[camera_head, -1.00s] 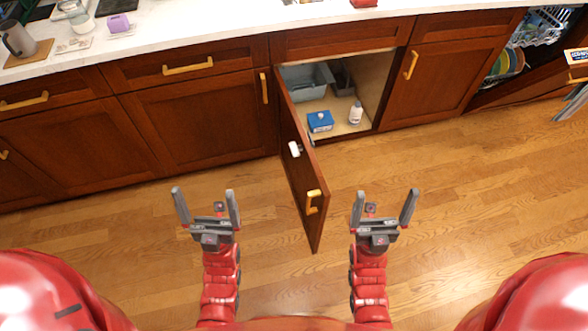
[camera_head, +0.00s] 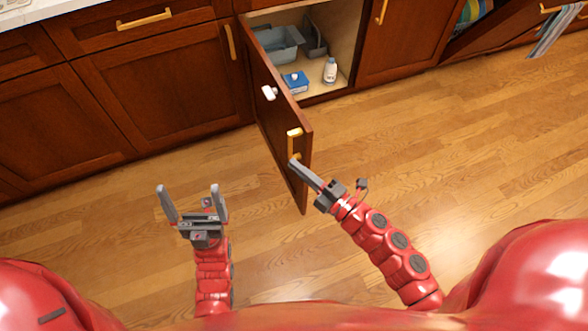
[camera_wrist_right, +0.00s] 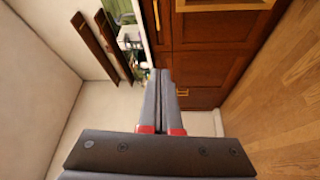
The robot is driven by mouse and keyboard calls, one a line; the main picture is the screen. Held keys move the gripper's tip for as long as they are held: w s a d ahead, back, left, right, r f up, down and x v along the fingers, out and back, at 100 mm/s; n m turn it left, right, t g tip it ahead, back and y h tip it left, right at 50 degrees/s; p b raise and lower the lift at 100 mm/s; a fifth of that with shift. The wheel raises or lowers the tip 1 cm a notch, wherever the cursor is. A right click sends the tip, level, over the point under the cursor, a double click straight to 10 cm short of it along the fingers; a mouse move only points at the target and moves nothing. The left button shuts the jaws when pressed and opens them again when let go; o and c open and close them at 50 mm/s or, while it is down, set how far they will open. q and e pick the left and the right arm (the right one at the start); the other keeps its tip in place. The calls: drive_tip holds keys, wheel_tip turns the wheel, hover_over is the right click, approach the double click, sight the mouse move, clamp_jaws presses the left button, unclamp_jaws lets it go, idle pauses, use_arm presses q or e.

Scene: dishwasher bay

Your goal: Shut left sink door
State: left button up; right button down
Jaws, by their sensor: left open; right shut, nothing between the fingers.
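The left sink door (camera_head: 276,120) is a dark red-brown wooden panel in the head view. It stands wide open, swung out from the cabinet toward me, with a yellow handle (camera_head: 293,145) near its free edge. My right gripper (camera_head: 294,165) is shut and empty. Its tips are at the door's free edge by the handle's lower end; whether they touch I cannot tell. Its shut fingers also show in the right wrist view (camera_wrist_right: 162,85). My left gripper (camera_head: 189,195) is open and empty above the floor, left of the door.
The open cabinet (camera_head: 312,90) holds a grey-blue bin (camera_head: 282,46), a blue box (camera_head: 297,82) and a white bottle (camera_head: 330,70). A closed cabinet door (camera_head: 160,90) is at the left. The wooden floor (camera_head: 440,140) to the right is clear.

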sight(291, 146)
drive_tip(key=w+a+f+n+h+b, duration=0.1)
drive_tip(key=w+a+f+h, duration=0.15)
drive_tip(key=w+a, duration=0.45)
drive_tip(key=shift+y, duration=0.25)
drive_tip(key=d, duration=0.1)
drive_tip(key=w+d, duration=0.1)
drive_tip(key=d, duration=0.1)
drive_tip(key=w+d, duration=0.1)
drive_tip(key=d, duration=0.1)
drive_tip(key=shift+w+d+f, duration=0.1)
drive_tip(key=shift+d+f, duration=0.15)
drive_tip(key=shift+f, duration=0.15)
drive_tip(key=shift+d, duration=0.1)
